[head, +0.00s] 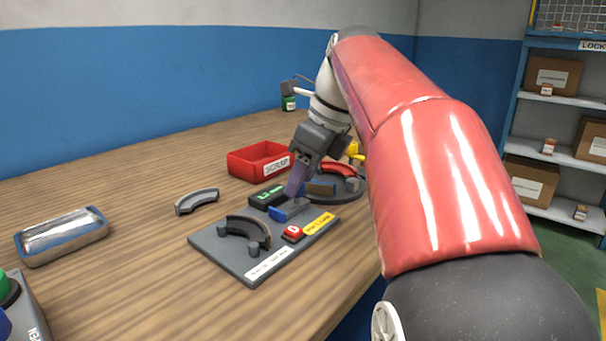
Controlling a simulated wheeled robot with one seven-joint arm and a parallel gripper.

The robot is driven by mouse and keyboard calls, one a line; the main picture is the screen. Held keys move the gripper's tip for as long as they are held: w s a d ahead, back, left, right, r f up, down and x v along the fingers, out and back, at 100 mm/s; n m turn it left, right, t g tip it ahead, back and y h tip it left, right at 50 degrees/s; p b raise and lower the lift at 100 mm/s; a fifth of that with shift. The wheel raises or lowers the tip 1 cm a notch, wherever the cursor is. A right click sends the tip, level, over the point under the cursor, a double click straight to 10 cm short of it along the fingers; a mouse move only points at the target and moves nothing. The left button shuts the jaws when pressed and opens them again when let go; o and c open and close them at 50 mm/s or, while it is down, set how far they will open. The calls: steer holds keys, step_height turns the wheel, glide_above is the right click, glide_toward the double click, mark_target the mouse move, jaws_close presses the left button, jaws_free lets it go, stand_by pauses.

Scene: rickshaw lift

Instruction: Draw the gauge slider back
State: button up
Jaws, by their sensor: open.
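The gauge is a flat grey plate (215,245) on the wooden bench, with a dark curved piece (245,229) standing on it. A small blue block (291,210), which looks like the slider, sits at the plate's far side. My gripper (297,192) points down right at the blue block, its fingers seen nearly edge-on. It is open. Whether the fingers straddle or touch the block cannot be told from this angle. A green lit display (266,195) stands just behind the block, and a red button (293,233) lies in front of it.
A red bin (245,163) stands behind the gauge. A round dark fixture (338,188) is close to the right of my gripper. A loose grey curved piece (197,200) and a metal tray (62,238) lie left. Bare bench lies between them.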

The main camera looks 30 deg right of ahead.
steer(key=p+v, duration=0.1)
steer(key=v, duration=0.6)
steer(key=shift+r+p, duration=0.25)
steer(key=shift+p, duration=0.1)
steer(key=shift+s+d, duration=0.15)
steer(key=shift+s, duration=0.05)
